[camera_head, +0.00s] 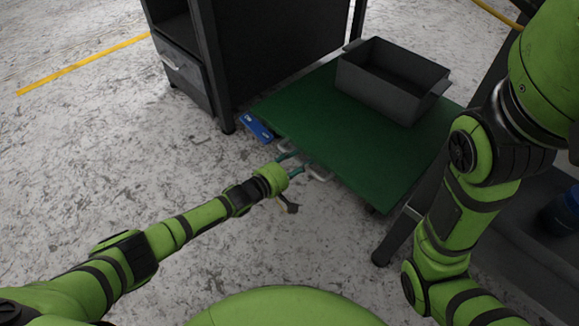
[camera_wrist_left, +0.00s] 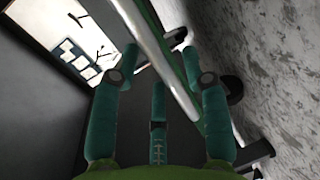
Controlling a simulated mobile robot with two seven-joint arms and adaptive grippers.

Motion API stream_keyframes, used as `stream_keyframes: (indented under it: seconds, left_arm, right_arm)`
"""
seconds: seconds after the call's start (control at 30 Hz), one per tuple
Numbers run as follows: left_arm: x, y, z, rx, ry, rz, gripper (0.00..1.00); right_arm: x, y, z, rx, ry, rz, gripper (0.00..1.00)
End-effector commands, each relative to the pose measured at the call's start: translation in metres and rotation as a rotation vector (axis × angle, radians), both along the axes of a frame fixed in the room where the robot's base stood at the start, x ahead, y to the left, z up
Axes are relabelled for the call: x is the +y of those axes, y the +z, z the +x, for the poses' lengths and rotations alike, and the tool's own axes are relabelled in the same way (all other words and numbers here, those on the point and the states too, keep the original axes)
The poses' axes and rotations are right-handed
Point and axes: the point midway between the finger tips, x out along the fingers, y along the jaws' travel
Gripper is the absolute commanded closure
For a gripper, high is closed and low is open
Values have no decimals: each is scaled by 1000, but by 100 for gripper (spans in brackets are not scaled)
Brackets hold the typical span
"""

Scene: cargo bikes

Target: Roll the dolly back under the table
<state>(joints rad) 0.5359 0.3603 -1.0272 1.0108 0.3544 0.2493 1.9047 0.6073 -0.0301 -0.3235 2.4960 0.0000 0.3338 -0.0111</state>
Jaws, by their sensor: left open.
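The dolly is a low green platform (camera_head: 345,135) with small dark wheels, in the middle of the head view. A silver bar handle (camera_head: 320,172) sticks out from its near edge. My left gripper (camera_head: 290,162) is open at this handle, its teal fingers beside the near edge. In the left wrist view the silver bar (camera_wrist_left: 150,50) runs diagonally between the spread teal fingers; I cannot tell whether they touch it. The table's dark side panel (camera_head: 275,50) and legs stand at the dolly's far left. My right gripper is out of view; only the right arm shows.
An open grey bin (camera_head: 390,80) sits on the dolly's far part. A blue object (camera_head: 256,127) lies at its left edge, near a dark table leg. Another dark leg (camera_head: 398,238) stands at the right. The speckled floor at left is clear.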

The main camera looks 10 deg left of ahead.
Motion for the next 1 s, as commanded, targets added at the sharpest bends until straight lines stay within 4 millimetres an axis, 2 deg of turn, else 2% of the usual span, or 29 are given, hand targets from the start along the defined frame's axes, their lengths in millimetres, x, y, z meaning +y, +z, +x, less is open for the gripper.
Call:
stream_keyframes:
  seconds: [0.17,0.6,0.8,1.0]
  left_arm:
    - [12,2,-14,3,1,0,54]
    - [60,19,-76,2,1,2,54]
    - [69,24,-88,-1,1,1,54]
    - [70,25,-90,-1,0,1,54]
  right_arm:
    - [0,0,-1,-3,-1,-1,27]
    - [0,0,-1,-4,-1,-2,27]
    - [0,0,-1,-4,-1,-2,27]
    - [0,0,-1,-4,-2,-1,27]
